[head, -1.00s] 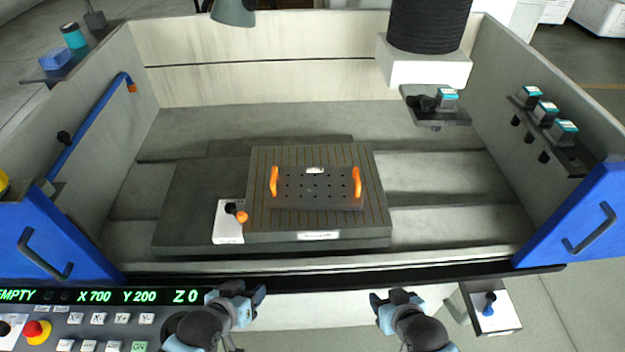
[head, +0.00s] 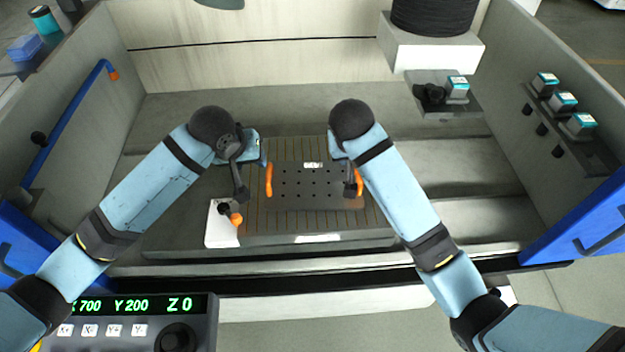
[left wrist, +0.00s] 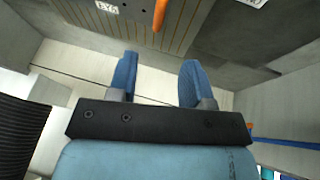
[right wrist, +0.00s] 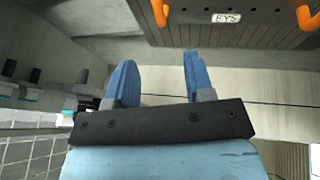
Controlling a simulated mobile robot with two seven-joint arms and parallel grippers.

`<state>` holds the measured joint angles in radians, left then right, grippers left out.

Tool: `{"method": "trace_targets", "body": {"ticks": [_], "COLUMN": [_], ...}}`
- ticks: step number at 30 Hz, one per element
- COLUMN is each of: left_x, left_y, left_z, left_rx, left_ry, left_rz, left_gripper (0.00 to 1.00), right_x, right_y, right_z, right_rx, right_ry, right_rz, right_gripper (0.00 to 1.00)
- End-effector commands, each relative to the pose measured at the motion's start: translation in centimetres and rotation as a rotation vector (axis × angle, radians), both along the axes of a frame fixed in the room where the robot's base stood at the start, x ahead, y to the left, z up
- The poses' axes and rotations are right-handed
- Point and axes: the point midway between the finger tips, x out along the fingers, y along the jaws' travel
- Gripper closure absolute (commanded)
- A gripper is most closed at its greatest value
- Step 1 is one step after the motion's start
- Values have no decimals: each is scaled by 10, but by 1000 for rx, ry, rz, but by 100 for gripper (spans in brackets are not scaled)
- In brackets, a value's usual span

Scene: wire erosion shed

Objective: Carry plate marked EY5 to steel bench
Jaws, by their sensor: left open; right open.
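The plate marked EY5 (head: 312,196) is dark, with several holes and an orange handle at each side. It lies flat on a grooved block (head: 290,222) inside the tank. Its EY5 label shows in the left wrist view (left wrist: 107,7) and right wrist view (right wrist: 226,17). My left gripper (head: 262,149) is open and empty, beyond and left of the left handle (head: 269,180). My right gripper (head: 337,150) is open, near the far end of the right handle (head: 359,182), partly hidden by its own wrist. Neither touches a handle visibly. I cannot make out a steel bench.
Tank walls enclose the space, with a small shelf (head: 446,95) at the back right and a blue pipe (head: 68,120) at left. The control panel (head: 130,325) is in front.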

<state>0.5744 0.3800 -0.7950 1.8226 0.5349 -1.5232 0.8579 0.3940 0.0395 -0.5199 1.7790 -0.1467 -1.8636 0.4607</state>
Motion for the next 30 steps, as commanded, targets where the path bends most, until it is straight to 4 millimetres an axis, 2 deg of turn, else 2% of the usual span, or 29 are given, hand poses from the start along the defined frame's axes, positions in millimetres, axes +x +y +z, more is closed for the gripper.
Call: {"method": "trace_targets", "body": {"ticks": [7, 11, 24, 30], "left_x": [0, 4, 35, 46], "left_y": [-1, -3, -20, -26], "left_z": [-2, -12, -86, -112], "left_rx": [-1, -1, -1, -1], "left_ry": [0, 2, 1, 0], "left_rz": [-1, -1, -1, -2], "left_gripper": [54, 54, 54, 54], "right_x": [1, 4, 35, 46], "right_y": [-1, -3, -20, -26], "right_z": [-2, -12, -86, -113], "right_rx": [1, 0, -1, 0], "right_ry": [0, 1, 2, 0], "right_rz": [0, 1, 0, 0], "right_gripper": [52, 52, 52, 52]}}
